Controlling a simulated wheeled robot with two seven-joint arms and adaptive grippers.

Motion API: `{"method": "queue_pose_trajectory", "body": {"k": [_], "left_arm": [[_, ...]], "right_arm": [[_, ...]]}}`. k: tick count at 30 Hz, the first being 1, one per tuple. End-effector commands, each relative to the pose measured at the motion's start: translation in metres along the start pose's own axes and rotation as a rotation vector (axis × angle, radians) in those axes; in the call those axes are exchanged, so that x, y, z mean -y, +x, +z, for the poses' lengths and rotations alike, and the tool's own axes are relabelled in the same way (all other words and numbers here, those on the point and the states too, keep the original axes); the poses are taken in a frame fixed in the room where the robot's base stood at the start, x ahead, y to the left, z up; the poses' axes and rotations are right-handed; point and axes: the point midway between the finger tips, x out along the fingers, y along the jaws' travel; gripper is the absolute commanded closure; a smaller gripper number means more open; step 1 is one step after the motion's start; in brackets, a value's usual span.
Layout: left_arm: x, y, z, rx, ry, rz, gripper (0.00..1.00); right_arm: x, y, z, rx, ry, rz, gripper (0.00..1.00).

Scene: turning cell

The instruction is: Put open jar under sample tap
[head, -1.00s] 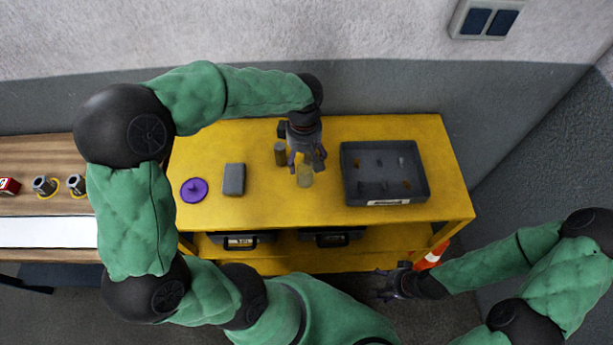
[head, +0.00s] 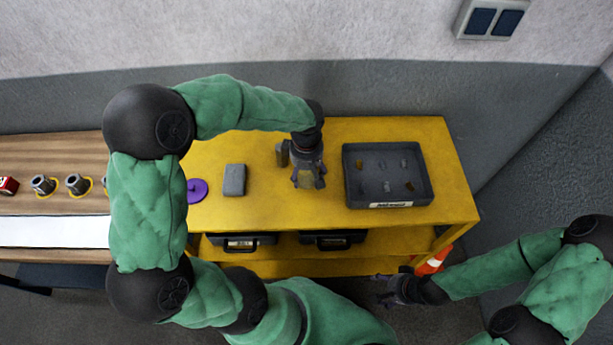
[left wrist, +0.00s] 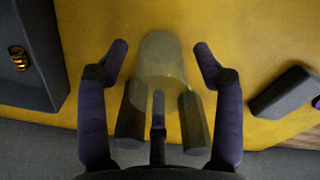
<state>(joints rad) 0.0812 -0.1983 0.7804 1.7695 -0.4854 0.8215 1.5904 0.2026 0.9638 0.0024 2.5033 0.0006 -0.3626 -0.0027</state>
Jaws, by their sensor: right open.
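A translucent, pale yellowish jar (left wrist: 160,62) stands on the yellow bench. In the head view the jar (head: 305,178) is mostly covered by my left gripper (head: 309,182). In the left wrist view my left gripper (left wrist: 160,52) is open, with a dark finger on each side of the jar and gaps between. A purple disc with a knob (head: 195,189), perhaps a lid, lies on the bench, partly behind my left arm. My right gripper (head: 383,290) is open and empty in front of the bench. I cannot make out a sample tap.
A dark cylinder (head: 282,155) stands close beside my left gripper. A grey block (head: 234,179) lies left of it, and a dark tray (head: 376,204) with small parts lies right. A wooden table (head: 40,205) stands far left. Cases (head: 330,239) sit below the benchtop.

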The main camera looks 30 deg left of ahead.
Motion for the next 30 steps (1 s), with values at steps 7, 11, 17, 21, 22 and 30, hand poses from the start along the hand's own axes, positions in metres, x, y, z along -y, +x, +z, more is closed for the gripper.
{"method": "queue_pose_trajectory", "body": {"k": [7, 11, 17, 21, 22, 30], "left_arm": [[0.000, 0.000, 0.000, 0.000, 0.000, 0.000, 0.82], [0.000, 0.000, 0.000, 0.000, 0.000, 0.000, 0.86], [0.000, -0.002, 0.000, 0.000, 0.000, 0.000, 0.86], [-0.001, -0.011, 0.000, -0.001, -0.001, 0.001, 0.86], [-0.001, -0.014, -0.001, -0.001, -0.001, 0.002, 0.86], [0.014, -0.053, 0.007, -0.001, 0.000, 0.004, 0.86]], "right_arm": [[0.000, 0.000, 0.000, 0.000, 0.000, 0.000, 0.24], [0.000, 0.000, 0.000, 0.000, 0.000, 0.000, 0.24], [0.000, -0.001, 0.000, 0.000, 0.000, 0.000, 0.24], [0.001, -0.003, 0.000, 0.000, 0.000, 0.000, 0.24], [0.001, -0.003, 0.000, 0.000, 0.000, 0.000, 0.24], [0.004, -0.012, 0.000, 0.000, 0.000, 0.000, 0.24]]}}
